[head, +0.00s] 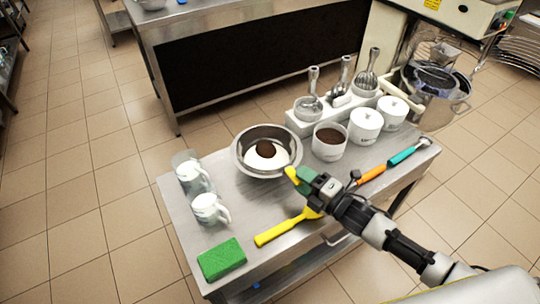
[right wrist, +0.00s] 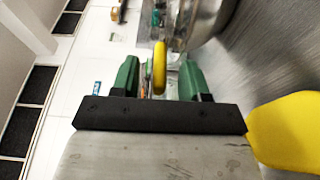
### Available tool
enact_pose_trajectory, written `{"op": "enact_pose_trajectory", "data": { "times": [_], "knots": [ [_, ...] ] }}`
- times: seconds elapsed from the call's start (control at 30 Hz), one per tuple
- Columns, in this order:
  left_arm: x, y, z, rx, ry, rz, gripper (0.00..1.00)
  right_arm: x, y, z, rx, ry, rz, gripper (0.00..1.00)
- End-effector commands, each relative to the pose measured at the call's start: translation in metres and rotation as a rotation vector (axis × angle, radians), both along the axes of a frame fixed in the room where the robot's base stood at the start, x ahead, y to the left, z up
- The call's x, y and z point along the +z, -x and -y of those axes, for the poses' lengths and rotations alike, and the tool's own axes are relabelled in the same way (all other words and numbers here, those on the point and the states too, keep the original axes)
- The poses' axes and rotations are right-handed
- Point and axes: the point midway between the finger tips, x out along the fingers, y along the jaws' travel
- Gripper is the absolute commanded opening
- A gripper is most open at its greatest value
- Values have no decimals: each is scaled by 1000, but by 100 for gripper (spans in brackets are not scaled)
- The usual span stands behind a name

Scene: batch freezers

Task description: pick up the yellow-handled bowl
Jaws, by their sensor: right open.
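The metal bowl (head: 238,158) stands on the steel table, with white stuff and a dark brown lump inside. Its yellow handle (head: 290,174) points toward the front right, at the green fingertips of my right gripper (head: 303,177). In the right wrist view the yellow handle (right wrist: 160,68) shows between the two green fingers of the right gripper (right wrist: 159,78). The fingers are apart, with gaps on both sides of the handle. My fingers partly hide the handle in the head view. My left gripper is not in view.
A yellow spatula (head: 283,229) lies under my right arm. Two white cups (head: 207,208) and a green sponge (head: 221,258) are at left. A tub of brown stuff (head: 329,142), white lidded pots (head: 365,125) and a scoop rack (head: 300,123) stand behind. Orange- and teal-handled tools lie at right.

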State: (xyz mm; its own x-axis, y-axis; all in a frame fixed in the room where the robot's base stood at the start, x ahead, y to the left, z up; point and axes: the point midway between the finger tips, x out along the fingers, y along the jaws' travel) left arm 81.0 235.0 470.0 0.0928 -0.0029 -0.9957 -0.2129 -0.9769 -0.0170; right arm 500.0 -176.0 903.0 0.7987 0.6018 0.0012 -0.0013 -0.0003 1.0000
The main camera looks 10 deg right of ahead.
Motion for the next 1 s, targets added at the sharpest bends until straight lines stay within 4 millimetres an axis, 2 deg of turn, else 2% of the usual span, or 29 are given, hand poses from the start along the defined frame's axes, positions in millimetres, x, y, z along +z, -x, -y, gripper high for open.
{"op": "enact_pose_trajectory", "data": {
  "times": [0.03, 0.2, 0.47, 0.7, 0.77, 1.0],
  "knots": [
    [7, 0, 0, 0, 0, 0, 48, 4, -6, -7, 0, -3, 0, 45],
    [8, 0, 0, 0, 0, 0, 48, 1, -20, -17, 0, 1, 1, 45],
    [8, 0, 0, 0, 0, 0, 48, 0, -22, -19, 0, 0, 0, 45],
    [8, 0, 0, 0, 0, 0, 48, 0, -22, -18, 0, 0, 0, 8],
    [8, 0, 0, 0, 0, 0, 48, 0, -22, -18, 0, 0, 0, 0],
    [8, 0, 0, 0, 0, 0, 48, 3, -22, -19, 1, -3, 7, 0]
  ]
}}
